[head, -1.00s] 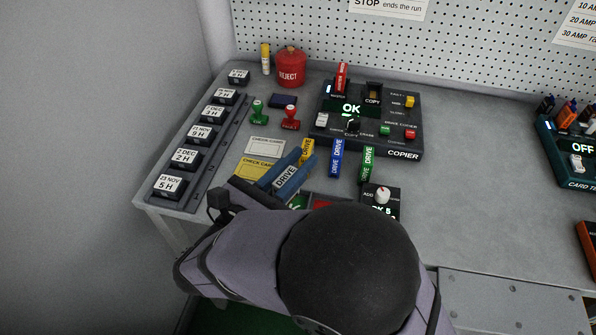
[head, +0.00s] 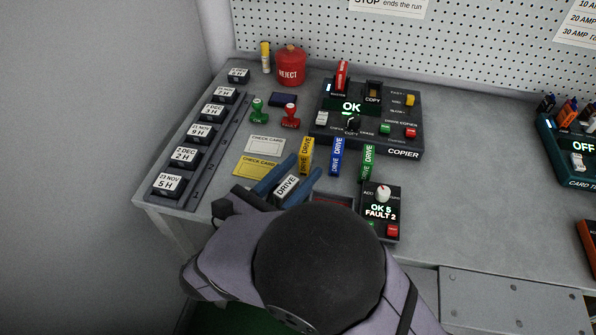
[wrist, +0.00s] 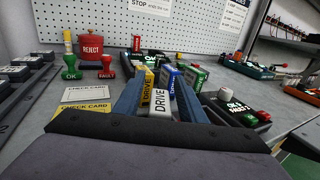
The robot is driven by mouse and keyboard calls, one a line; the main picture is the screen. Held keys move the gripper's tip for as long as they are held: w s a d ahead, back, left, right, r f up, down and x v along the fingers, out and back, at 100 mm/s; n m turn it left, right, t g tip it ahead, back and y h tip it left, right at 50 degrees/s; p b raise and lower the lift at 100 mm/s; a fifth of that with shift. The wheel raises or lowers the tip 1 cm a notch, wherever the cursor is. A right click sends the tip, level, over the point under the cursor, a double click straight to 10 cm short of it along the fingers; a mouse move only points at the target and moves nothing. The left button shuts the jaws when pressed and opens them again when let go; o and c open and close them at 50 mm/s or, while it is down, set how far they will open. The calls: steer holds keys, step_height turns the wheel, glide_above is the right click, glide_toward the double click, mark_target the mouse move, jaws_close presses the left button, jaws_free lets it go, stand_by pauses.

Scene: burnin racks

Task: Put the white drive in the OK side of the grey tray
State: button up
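The white drive (head: 287,187) stands between the two blue fingers of my gripper (head: 308,163). It also shows in the wrist view (wrist: 159,101), label facing the camera. The fingers are spread, with a gap showing beside the drive in the wrist view, so my gripper (wrist: 158,88) looks open around it. The drive's lower end is hidden. The grey tray is mostly hidden behind my arm; a dark reddish strip (head: 332,199) of it shows just right of the fingers. I cannot tell which side of it the drive is in.
Yellow (head: 306,154), blue (head: 337,156) and green (head: 367,161) drives stand behind, in front of the copier (head: 402,138). A counter box (head: 379,205) reading OK 5, FAULT 2 is at right. Check cards (head: 256,167) lie at left.

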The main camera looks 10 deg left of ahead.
steer(key=shift+r, duration=0.1)
steer(key=shift+r+p, duration=0.15)
steer(key=shift+p, duration=0.2)
steer(key=shift+s+a+f, duration=0.2)
steer(key=shift+s, duration=0.1)
steer(key=b+v, duration=0.3)
steer(key=v, duration=0.8)
steer(key=shift+s, duration=0.15)
steer(key=shift+r, duration=0.15)
